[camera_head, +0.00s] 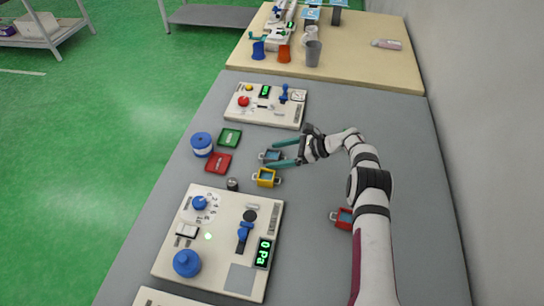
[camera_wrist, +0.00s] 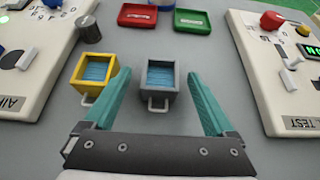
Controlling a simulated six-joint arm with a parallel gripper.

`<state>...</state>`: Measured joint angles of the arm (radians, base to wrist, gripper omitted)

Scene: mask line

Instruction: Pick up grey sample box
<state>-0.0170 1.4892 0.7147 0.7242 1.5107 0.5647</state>
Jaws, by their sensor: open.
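The grey sample box (camera_wrist: 160,78) is a small open box with a blue inside and a pale handle on its near side. It stands on the grey table between the two fingers of my gripper (camera_wrist: 160,92) in the wrist view, with gaps on both sides. In the head view the grey box (camera_head: 271,155) is partly covered by my gripper (camera_head: 278,152). The teal fingers are spread open and hold nothing. A yellow sample box (camera_wrist: 94,72) with a blue inside stands just left of the grey one in the wrist view, close to the left finger.
A red tray (camera_wrist: 137,16) and a green tray (camera_wrist: 189,20) lie beyond the boxes. A metal cylinder (camera_wrist: 88,28) stands near the yellow box. Panels stand on both sides (camera_wrist: 25,55) (camera_wrist: 280,70). Another red box (camera_head: 343,218) sits near my arm.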

